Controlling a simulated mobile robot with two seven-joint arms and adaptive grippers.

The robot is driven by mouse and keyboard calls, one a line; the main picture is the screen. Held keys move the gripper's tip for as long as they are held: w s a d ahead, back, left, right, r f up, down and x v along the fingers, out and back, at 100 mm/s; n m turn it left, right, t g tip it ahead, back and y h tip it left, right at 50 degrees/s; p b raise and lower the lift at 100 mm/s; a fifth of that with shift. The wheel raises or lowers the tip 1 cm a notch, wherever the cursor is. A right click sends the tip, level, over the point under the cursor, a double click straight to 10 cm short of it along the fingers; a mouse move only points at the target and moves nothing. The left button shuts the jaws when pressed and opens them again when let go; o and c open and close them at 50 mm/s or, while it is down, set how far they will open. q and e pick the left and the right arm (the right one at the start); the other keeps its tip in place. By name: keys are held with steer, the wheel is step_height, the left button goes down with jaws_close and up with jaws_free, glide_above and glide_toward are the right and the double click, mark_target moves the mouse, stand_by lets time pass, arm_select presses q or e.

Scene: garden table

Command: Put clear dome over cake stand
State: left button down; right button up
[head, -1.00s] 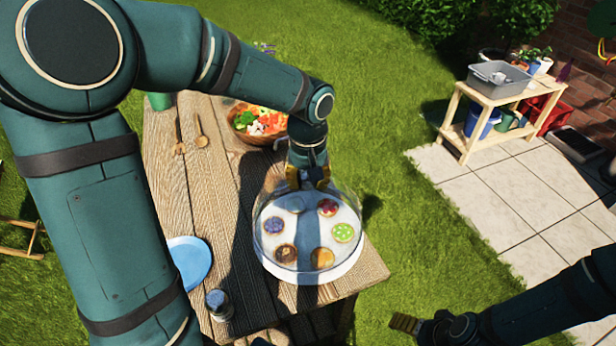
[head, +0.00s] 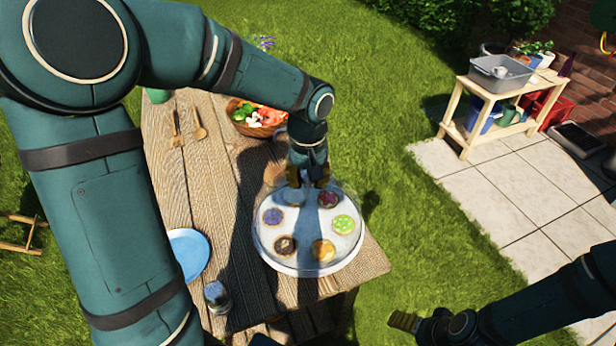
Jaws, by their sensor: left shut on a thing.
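The clear dome (head: 262,212) is over the white cake stand (head: 312,268) near the table's right end. Several decorated small cakes (head: 344,224) show through it on the stand. My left gripper (head: 307,182) points down, shut on the top of the dome; its fingers hide the knob. The dome's lower edge lies close to the stand's rim all round; I cannot tell whether it touches. My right gripper (head: 404,321) is off the table over the grass, away from the dome, and its jaws cannot be made out.
A salad bowl (head: 240,128) stands behind the dome. Wooden utensils (head: 198,130) lie at the back left. A blue plate (head: 188,252) and a small jar (head: 216,296) are left of the stand. The table edge (head: 355,285) is close in front of it.

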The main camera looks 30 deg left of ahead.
arm_select(q)
steer(key=shift+f+b, duration=0.3)
steer(key=shift+f, duration=0.15)
stand_by(0.3)
steer(key=c, duration=0.6)
jaws_free()
step_height(320, 180, up, 12)
stand_by(0.3)
